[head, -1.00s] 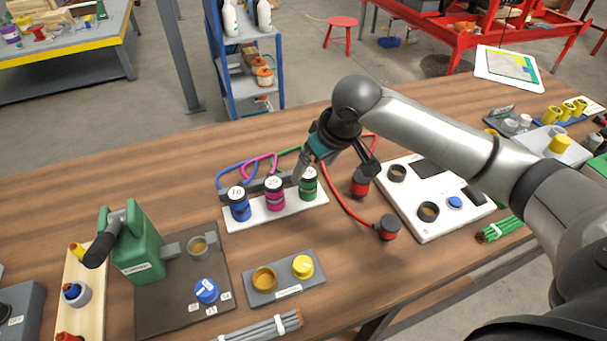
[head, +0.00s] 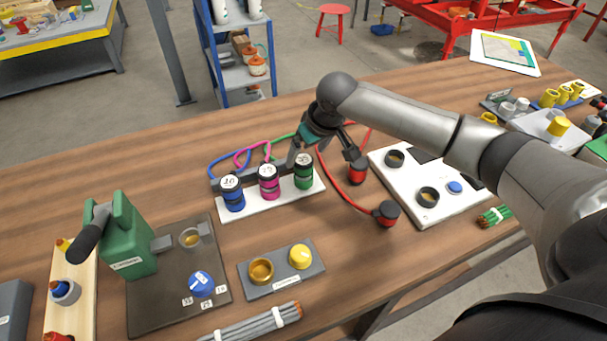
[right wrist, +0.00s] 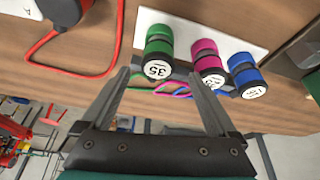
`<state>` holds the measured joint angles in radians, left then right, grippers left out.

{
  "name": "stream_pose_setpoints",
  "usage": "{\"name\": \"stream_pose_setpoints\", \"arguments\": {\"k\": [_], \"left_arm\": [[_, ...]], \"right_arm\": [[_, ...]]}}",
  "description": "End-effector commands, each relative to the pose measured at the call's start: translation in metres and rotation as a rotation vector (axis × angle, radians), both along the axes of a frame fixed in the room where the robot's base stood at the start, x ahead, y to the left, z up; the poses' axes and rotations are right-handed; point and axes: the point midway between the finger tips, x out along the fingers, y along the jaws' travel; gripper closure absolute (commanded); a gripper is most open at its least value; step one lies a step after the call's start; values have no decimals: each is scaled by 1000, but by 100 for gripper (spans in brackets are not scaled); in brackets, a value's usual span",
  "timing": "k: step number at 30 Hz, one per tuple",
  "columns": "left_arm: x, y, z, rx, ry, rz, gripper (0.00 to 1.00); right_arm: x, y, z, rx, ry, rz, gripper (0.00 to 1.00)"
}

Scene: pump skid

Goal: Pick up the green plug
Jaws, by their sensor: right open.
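The green plug (head: 304,176) stands upright at the right end of a white strip (head: 258,205), with a dark top and a white label. In the right wrist view the green plug (right wrist: 159,44) shows its label 35. The pink plug (head: 268,182) and blue plug (head: 232,194) stand to its left. My right gripper (head: 324,160) is open and empty at the green plug, behind it in the head view. In the right wrist view its fingertips (right wrist: 160,76) lie to either side of the plug's labelled end; contact cannot be told. My left gripper is out of view.
A grey rail and looped coloured cables lie behind the plugs. A red cable runs to two red plugs (head: 388,214) beside a white panel (head: 440,206). A grey block (head: 284,278) with a yellow knob and a green tool (head: 128,245) are nearer. Bare wood lies between.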

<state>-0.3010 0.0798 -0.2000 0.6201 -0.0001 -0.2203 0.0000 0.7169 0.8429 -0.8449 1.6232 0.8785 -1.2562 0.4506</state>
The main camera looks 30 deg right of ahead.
Motion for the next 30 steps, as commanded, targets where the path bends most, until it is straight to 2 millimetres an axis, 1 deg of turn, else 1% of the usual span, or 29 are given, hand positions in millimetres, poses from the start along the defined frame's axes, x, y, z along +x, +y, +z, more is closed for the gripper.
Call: {"name": "stream_pose_setpoints", "arguments": {"k": [9, 13, 20, 30], "left_arm": [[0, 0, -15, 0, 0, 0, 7], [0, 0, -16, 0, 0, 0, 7], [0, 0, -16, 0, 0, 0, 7], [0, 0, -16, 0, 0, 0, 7]], "right_arm": [[17, 0, -38, 1, 0, 0, 6], [20, 0, -44, -1, 0, 2, 6], [20, 0, -44, 0, -1, 1, 7], [20, 0, -44, 0, 0, 1, 46]]}}
